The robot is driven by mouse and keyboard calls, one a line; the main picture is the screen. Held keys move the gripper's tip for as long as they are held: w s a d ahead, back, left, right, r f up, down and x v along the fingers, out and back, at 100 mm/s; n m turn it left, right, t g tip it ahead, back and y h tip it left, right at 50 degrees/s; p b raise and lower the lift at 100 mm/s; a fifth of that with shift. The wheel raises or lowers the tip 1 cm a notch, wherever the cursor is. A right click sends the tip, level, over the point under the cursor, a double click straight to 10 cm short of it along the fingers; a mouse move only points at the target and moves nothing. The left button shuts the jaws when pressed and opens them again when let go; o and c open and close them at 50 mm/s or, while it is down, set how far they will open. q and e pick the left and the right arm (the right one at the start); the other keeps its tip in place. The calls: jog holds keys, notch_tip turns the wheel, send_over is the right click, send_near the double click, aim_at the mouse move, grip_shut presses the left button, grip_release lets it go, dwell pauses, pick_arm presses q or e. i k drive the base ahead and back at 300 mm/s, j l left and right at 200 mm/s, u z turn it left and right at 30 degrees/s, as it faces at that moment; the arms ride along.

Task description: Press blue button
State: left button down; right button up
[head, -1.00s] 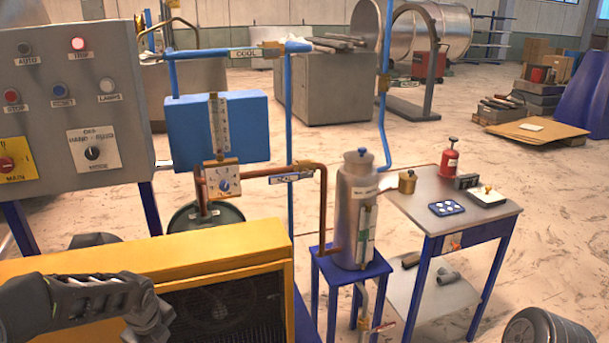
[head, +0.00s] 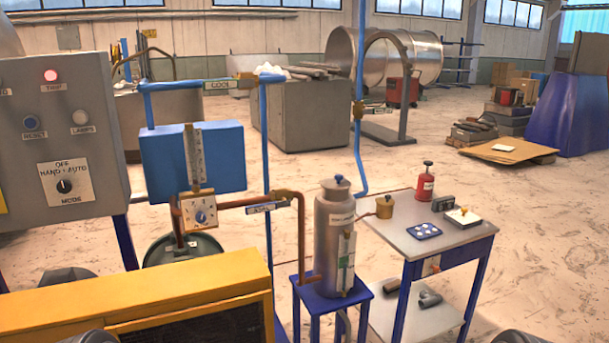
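The blue button (head: 31,122), labelled RESET, is on the grey control panel (head: 92,140) at the left in the head view. It sits below the lit red TRIP lamp (head: 50,76) and left of the pale LAMPS button (head: 80,118). The black MODE selector (head: 65,186) is below it. The left part of the panel is cut off by the picture edge. Neither gripper can be made out. Nothing touches the blue button.
A yellow machine housing (head: 135,302) stands in front of the panel at lower left. Copper pipes and a blue box (head: 193,160) are right of the panel. A steel flask (head: 334,240) stands on a blue stand, beside a small table (head: 396,235) with items. Open floor lies beyond.

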aim_at(29, 123)
jog(key=u, duration=1.4)
